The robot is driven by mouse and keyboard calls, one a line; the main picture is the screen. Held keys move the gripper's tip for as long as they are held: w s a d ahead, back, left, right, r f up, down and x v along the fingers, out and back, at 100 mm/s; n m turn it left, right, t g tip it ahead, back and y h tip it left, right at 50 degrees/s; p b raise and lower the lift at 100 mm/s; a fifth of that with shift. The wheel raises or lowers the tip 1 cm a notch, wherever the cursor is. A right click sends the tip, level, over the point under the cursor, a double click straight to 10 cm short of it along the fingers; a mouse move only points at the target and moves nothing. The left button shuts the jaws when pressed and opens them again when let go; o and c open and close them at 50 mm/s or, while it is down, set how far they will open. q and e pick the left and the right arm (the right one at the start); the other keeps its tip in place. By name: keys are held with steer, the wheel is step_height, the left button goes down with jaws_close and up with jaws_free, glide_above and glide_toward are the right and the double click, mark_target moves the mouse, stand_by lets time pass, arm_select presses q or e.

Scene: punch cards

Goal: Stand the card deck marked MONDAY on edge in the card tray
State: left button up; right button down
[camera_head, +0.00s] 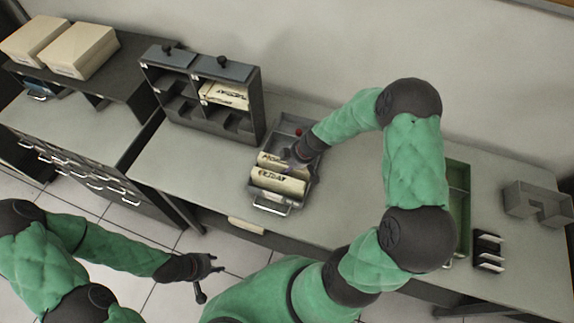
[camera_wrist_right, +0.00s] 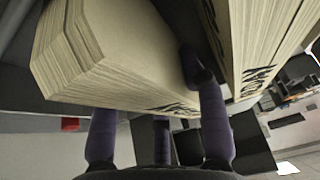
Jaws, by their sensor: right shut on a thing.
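The MONDAY deck (camera_head: 268,158) is a cream block of cards in the grey card tray (camera_head: 258,200), just behind the FRIDAY deck (camera_head: 277,182). My right gripper (camera_head: 300,156) is shut on the MONDAY deck near its right end. In the right wrist view the MONDAY deck (camera_wrist_right: 120,60) lies between the dark fingers (camera_wrist_right: 155,115), and one finger reaches into the gap beside the FRIDAY deck (camera_wrist_right: 255,40). Whether the MONDAY deck touches the tray floor is hidden. My left gripper (camera_head: 205,277) is open and empty, in front of the table.
A dark pigeonhole rack (camera_head: 200,92) with another deck (camera_head: 225,94) stands left of the tray. A green tray (camera_head: 458,200), a black slotted holder (camera_head: 488,250) and a grey metal piece (camera_head: 540,203) lie to the right. Cream boxes (camera_head: 78,50) sit on the far-left cabinet.

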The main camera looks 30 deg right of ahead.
steer(key=c, duration=0.6)
jaws_free()
steer(key=v, duration=1.2)
steer(key=shift+d, duration=0.1)
